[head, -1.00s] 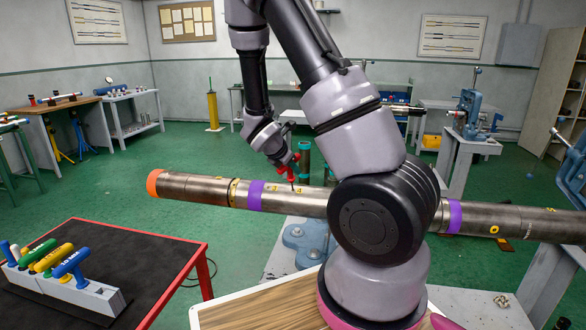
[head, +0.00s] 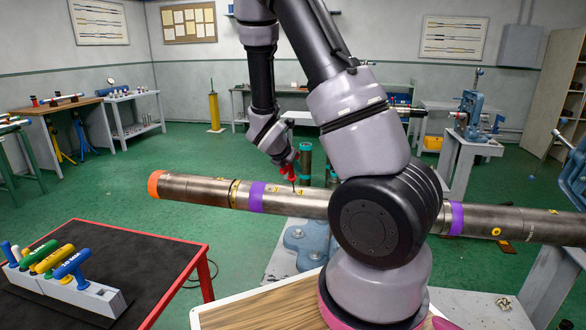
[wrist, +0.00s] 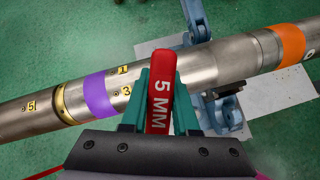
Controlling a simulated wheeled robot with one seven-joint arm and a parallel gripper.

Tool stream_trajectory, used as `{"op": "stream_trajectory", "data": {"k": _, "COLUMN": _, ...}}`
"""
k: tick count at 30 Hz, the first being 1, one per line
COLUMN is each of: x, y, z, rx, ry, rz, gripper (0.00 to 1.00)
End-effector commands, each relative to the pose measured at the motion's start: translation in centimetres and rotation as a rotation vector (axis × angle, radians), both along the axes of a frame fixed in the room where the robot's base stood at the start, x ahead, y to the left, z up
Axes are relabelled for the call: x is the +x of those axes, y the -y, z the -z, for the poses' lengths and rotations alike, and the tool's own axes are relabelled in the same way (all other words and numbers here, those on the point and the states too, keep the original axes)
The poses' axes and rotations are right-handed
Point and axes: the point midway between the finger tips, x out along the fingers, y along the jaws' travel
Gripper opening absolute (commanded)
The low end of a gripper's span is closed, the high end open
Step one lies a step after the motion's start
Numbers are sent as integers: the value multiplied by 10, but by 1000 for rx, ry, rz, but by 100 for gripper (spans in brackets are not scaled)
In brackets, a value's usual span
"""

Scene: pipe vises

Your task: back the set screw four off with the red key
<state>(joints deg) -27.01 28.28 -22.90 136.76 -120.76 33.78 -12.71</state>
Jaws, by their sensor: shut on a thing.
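My gripper (head: 292,165) is above the steel pipe (head: 310,203) and is shut on the red key. In the wrist view the red key (wrist: 161,90), marked 5 MM, stands between the teal fingers of my gripper (wrist: 160,115). In the head view the red key (head: 291,174) points its thin shaft down at the pipe, close to a yellow tag (head: 300,191) that seems to read 4. Set screw four itself is too small to make out, so I cannot tell whether the key tip sits in it. Tags 1, 3 and 5 show in the wrist view.
A key rack (head: 92,296) with blue, green and yellow T-handles stands on the dark red-edged table (head: 150,243) at left. A blue vise (head: 310,243) is under the pipe. Purple bands (head: 257,197) and an orange end (head: 155,183) mark the pipe.

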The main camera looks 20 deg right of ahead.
Motion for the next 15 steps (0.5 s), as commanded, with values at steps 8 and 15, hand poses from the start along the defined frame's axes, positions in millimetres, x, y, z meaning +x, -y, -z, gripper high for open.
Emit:
{"op": "stream_trajectory", "data": {"k": 8, "x": 0, "y": 0, "z": 0, "rx": 23, "ry": 19, "rz": 60, "gripper": 0}}
{"op": "stream_trajectory", "data": {"k": 15, "x": -3, "y": 0, "z": 1, "rx": 127, "ry": 96, "rz": 337, "gripper": 0}}
